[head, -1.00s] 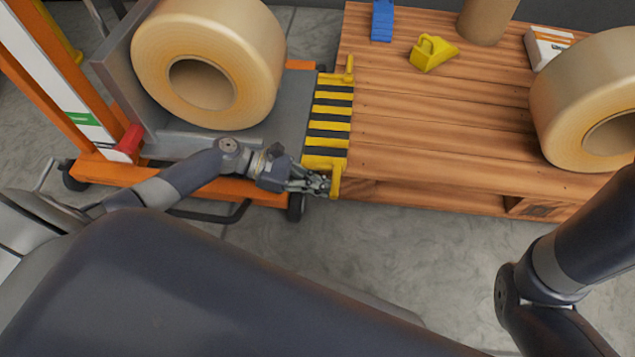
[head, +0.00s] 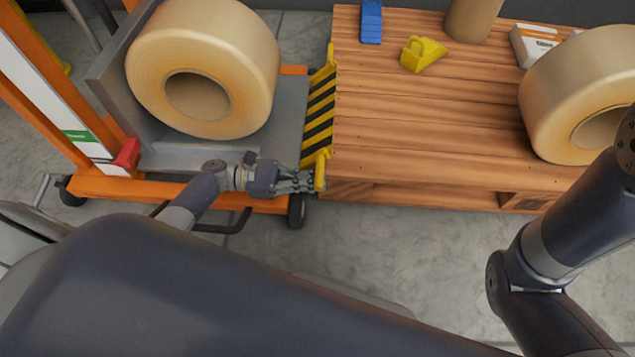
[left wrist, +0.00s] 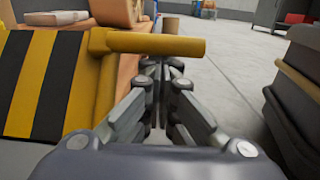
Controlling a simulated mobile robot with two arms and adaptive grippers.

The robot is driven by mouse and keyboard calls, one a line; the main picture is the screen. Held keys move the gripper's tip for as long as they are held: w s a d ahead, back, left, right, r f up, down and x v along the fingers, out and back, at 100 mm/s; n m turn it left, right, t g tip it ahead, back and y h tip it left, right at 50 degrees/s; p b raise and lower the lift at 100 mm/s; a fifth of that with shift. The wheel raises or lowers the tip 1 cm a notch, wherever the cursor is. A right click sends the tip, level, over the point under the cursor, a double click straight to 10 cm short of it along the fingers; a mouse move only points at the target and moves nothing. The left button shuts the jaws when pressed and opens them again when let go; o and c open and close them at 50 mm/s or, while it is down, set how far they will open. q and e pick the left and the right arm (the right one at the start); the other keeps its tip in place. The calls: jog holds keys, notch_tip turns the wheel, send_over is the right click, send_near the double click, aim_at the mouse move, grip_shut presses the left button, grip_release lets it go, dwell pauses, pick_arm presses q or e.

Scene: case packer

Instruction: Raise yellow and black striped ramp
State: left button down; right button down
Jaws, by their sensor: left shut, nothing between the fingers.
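The yellow and black striped ramp (head: 319,112) stands tilted up between the lift cart and the wooden pallet. It also fills the left side of the left wrist view (left wrist: 42,85). A yellow handle bar (left wrist: 155,44) sticks out from its near end. My left gripper (head: 313,184) is at this near end, beside the handle. In the left wrist view my left gripper (left wrist: 161,80) is shut and empty, with its fingertips just under the bar; I cannot tell whether they touch. My right gripper is not seen, only part of the right arm.
An orange lift cart (head: 140,187) carries a large tape roll (head: 245,65) left of the ramp. The wooden pallet (head: 430,120) to the right bears another roll (head: 560,95), a yellow wedge (head: 422,54), a blue item (head: 371,22) and a white box (head: 535,42). Grey floor in front is clear.

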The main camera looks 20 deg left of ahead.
pick_arm(q)
jog(key=shift+s+a+r+p, duration=0.15)
jog(key=shift+a+r+p, duration=0.15)
jog(key=shift+a+r, duration=0.4)
jog(key=shift+r+h, duration=0.1)
jog(key=shift+h, duration=0.3)
dwell(0.8)
jog(key=v, duration=1.2)
jog(key=shift+s+a+f, duration=0.1)
jog(key=shift+f, duration=0.15)
jog(key=shift+r, duration=0.1)
